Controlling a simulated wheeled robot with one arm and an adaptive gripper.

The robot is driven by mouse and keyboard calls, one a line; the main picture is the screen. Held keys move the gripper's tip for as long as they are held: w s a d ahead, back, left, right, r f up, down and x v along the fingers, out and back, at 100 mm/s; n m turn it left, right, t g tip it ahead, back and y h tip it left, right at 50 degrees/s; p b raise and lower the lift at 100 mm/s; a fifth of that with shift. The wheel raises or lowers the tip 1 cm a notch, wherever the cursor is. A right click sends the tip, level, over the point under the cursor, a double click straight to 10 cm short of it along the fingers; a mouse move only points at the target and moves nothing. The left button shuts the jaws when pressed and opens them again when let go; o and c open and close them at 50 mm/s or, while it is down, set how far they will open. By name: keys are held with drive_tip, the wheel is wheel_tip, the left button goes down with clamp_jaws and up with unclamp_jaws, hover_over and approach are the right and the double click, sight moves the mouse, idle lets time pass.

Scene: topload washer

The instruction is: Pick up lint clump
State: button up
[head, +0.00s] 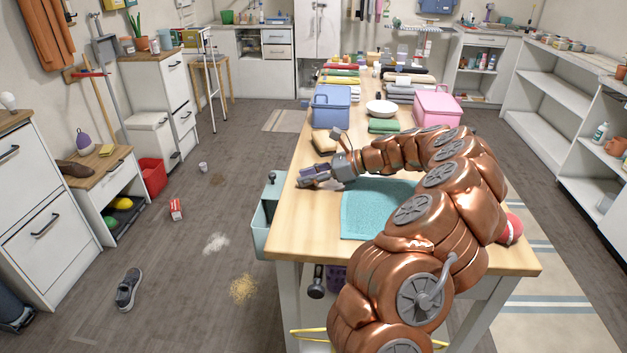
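No thing in the head view can be surely told as the lint clump. A pale whitish patch (216,242) lies on the floor left of the table, and a yellowish crumbly pile (243,288) lies nearer; what either is made of is unclear. My gripper (308,178) is over the left edge of the wooden table (308,225), pointing left. It is small and seen from behind, so its opening and any held thing cannot be made out. My copper arm covers much of the table's right side.
A teal mat (362,222) lies beside my gripper. A blue basket (331,106), a white bowl (382,108) and a pink basket (438,106) stand farther back. A light blue bin (266,215) hangs at the table's left side. A shoe (128,289) lies on the open floor.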

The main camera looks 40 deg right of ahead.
drive_tip(key=shift+c, duration=0.7)
